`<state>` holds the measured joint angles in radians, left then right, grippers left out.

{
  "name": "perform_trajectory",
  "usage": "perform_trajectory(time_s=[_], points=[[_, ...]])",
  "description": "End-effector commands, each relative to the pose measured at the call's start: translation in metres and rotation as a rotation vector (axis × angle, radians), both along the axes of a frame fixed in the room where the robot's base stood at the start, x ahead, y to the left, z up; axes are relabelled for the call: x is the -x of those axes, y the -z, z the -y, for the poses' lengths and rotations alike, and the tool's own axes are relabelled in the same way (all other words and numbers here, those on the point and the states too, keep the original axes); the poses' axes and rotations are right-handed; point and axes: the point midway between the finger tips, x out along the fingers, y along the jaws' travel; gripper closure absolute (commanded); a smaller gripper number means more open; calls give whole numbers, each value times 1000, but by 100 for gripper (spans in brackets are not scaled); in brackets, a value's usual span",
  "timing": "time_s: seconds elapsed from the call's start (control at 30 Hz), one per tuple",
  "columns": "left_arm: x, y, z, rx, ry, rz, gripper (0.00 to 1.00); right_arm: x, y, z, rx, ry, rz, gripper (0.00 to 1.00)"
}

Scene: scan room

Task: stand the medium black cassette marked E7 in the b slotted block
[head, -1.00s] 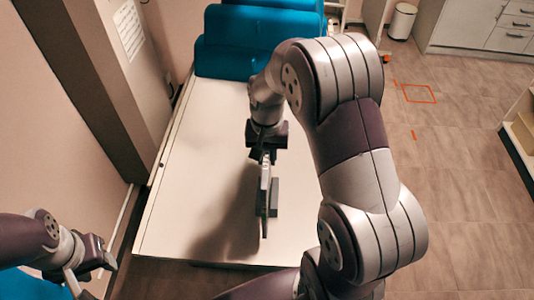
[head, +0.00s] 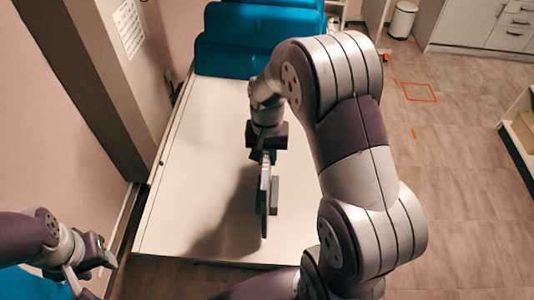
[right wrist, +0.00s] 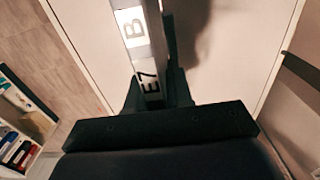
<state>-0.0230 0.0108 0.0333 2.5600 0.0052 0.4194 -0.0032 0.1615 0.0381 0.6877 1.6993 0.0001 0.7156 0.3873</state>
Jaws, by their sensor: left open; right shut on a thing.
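The medium black cassette (head: 264,205) shows nearly edge-on in the head view, upright below my right gripper (head: 265,153). My right gripper is shut on it; in the right wrist view its E7 mark (right wrist: 149,83) lies close to the fingers. My left gripper (head: 88,272) is open and empty at the lower left.
The white table (head: 195,150) is mostly bare around the block. Blue padded shapes (head: 255,50) stand at its far end. A wall and pillar (head: 115,110) run along the left. Tiled floor (head: 460,190) is open at right, with a shelf (head: 520,130) at the edge.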

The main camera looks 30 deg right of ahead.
Motion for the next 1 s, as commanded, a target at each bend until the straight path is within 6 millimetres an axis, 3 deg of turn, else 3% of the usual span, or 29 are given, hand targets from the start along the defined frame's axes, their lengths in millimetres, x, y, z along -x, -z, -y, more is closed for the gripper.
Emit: perform_trajectory(time_s=[1.0], points=[[0, 21, 0, 0, 0, 0, 54, -1, 32, 0, 1, 0, 3, 100]])
